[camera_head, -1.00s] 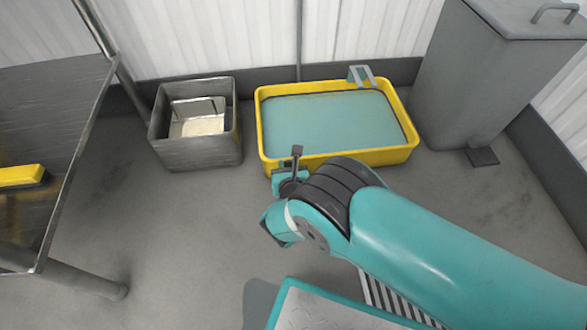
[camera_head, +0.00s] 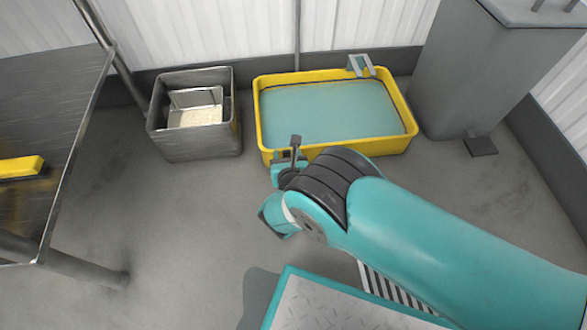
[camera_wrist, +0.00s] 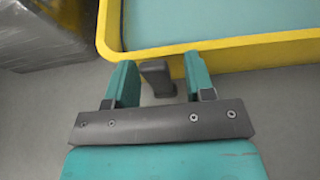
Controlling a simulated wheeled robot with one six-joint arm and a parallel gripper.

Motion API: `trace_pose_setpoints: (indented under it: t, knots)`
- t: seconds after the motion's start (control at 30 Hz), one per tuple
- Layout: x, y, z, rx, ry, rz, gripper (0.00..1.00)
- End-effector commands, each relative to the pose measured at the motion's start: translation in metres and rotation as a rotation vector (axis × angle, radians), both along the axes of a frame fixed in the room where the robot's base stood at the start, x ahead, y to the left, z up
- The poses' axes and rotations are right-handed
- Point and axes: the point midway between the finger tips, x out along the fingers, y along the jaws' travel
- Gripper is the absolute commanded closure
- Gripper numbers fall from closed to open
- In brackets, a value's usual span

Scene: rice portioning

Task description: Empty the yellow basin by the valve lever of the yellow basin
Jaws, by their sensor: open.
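The yellow basin (camera_head: 337,150) stands on the floor by the back wall and holds blue-green liquid (camera_head: 335,115). In the wrist view its yellow rim (camera_wrist: 230,46) runs across above my gripper. A dark grey valve lever (camera_wrist: 157,77) sticks out below the near rim. My gripper (camera_wrist: 160,68) is open, with one teal finger on each side of the lever; I cannot tell whether either touches it. In the head view my gripper (camera_head: 281,170) is at the basin's near left corner, partly hidden by my wrist, and the lever is not clear.
A grey metal bin (camera_head: 190,148) with a pale-bottomed tray inside stands left of the basin. A tall grey bin (camera_head: 470,70) with a foot pedal stands to the right. A metal table (camera_head: 60,100) with a yellow object is at far left. Floor between is clear.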

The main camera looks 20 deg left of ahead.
Motion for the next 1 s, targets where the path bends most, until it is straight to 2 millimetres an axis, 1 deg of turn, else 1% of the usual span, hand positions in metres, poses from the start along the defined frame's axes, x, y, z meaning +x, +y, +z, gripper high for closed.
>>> trace_pose_setpoints:
  t: [0.03, 0.17, 0.33, 0.5, 0.6, 0.7, 0.8, 1.0]
  knots:
    - [-0.007, -0.002, 0.007, -0.003, 0.002, 0.005, 0.51]
    - [-0.030, -0.013, 0.020, -0.006, 0.002, 0.008, 0.51]
    - [-0.066, -0.033, 0.038, -0.007, 0.000, 0.009, 0.51]
    - [-0.098, -0.052, 0.053, -0.005, -0.001, 0.006, 0.51]
    - [-0.113, -0.061, 0.060, -0.003, -0.002, 0.005, 0.51]
    - [-0.124, -0.067, 0.063, -0.002, -0.001, 0.003, 0.51]
    - [-0.130, -0.071, 0.065, -0.001, -0.003, 0.001, 0.51]
    - [-0.133, -0.072, 0.065, 0.002, -0.002, -0.001, 0.51]
